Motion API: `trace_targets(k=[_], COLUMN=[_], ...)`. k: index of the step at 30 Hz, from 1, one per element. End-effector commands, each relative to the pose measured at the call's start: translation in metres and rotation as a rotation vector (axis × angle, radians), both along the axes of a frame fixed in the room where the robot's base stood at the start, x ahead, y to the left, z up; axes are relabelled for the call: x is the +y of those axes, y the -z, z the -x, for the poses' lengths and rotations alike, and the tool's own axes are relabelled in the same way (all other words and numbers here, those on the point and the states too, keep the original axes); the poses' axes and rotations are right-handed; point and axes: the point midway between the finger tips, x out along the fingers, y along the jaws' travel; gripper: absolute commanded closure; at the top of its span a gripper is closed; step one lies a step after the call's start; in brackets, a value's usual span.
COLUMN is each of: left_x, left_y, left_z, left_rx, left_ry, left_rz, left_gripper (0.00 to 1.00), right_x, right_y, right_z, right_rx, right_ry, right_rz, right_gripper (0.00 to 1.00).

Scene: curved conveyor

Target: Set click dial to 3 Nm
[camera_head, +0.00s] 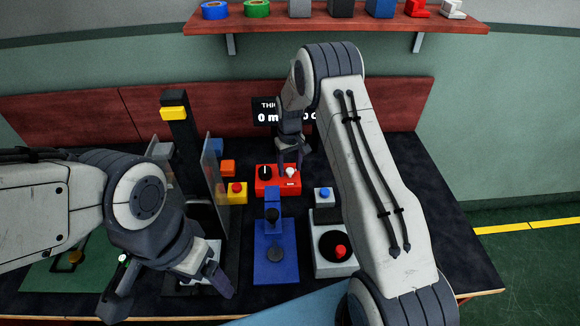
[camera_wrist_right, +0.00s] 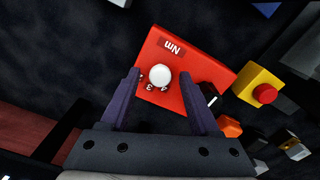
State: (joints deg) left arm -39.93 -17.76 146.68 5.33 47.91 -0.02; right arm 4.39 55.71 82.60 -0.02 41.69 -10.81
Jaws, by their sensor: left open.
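The click dial is a round white knob (camera_wrist_right: 161,75) on a red box (camera_wrist_right: 175,45) marked "Nm", with the digits 3 and 4 legible beside the knob. A pointer on the knob cannot be made out. In the head view the red box (camera_head: 264,188) stands mid-table, with the white knob (camera_head: 291,171) on its right. My right gripper (camera_wrist_right: 163,82) is open, its fingers on either side of the knob with gaps to it; it also shows over the box in the head view (camera_head: 289,163). My left gripper (camera_head: 168,292) is open and empty at the front left.
A black knob (camera_head: 265,172) sits on the same red box. A yellow box with a red button (camera_head: 236,188) stands to its left. A blue fixture (camera_head: 275,265) and a grey box with a red button (camera_head: 340,252) are in front. A clear panel (camera_head: 211,165) stands upright at left.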

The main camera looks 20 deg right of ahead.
Motion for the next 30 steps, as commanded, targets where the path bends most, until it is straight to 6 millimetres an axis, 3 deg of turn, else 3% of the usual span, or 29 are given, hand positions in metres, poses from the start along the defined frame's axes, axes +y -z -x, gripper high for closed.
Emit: trace_targets(k=[11, 24, 30], left_x=[0.0, 0.0, 0.0], left_y=[0.001, 0.012, 0.013], left_z=[0.0, 0.0, 0.0], left_rx=[0.0, 0.0, 0.0], left_ry=[0.0, 0.0, 0.0], left_rz=[0.0, 0.0, 0.0], left_gripper=[0.19, 0.19, 0.19], right_x=[0.0, 0.0, 0.0], right_y=[-0.004, -0.082, -0.102], right_z=[-0.001, -0.001, -0.001], right_rx=[-0.002, -0.005, -0.002], right_ry=[-0.001, 0.0, 0.0], right_rz=[0.0, 0.0, 0.0], right_gripper=[0.36, 0.36, 0.36])
